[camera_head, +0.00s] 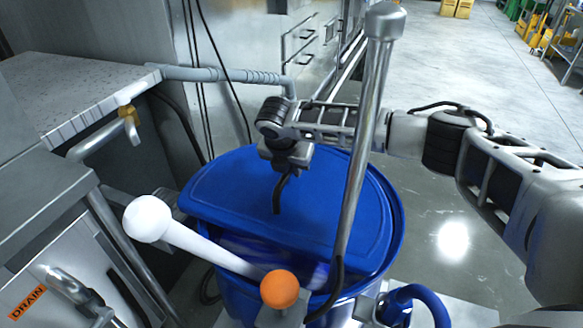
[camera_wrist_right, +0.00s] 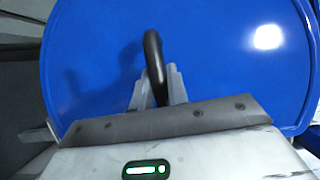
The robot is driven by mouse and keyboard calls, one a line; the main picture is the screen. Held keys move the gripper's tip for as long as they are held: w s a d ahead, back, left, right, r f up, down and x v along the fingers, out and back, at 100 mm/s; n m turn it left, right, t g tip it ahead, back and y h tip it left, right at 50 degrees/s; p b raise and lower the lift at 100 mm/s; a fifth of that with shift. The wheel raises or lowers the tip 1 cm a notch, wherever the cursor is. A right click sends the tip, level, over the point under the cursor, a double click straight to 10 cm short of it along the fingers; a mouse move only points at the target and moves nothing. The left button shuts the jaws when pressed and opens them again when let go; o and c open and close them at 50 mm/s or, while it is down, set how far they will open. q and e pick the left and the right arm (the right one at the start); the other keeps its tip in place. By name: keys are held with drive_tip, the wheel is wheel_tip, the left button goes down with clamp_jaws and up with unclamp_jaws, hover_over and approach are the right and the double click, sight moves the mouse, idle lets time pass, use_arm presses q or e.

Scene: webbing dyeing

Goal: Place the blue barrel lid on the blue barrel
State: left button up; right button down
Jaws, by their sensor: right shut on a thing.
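The blue barrel lid (camera_head: 232,198) is a broad blue disc with a black loop handle (camera_head: 279,190). My right gripper (camera_head: 287,165) is shut on this handle, which also shows between its fingers in the right wrist view (camera_wrist_right: 155,75). The lid lies over the back and left of the blue barrel (camera_head: 240,297), shifted off centre. A crescent of the barrel's opening shows at the front. I cannot tell whether the lid touches the rim. My left gripper is not in view.
A metal pole (camera_head: 363,140) stands in front of the lid's right side. A white-knobbed rod (camera_head: 147,219) slants across the barrel's front, near an orange knob (camera_head: 280,289). A steel counter (camera_head: 70,95) and pipe (camera_head: 220,76) crowd the left. Open floor (camera_head: 440,60) lies behind right.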

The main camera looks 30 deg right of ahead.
drive_tip(key=shift+f, duration=0.15)
drive_tip(key=c, duration=1.4)
unclamp_jaws()
drive_tip(key=shift+o, duration=0.2)
drive_tip(key=v, duration=1.2)
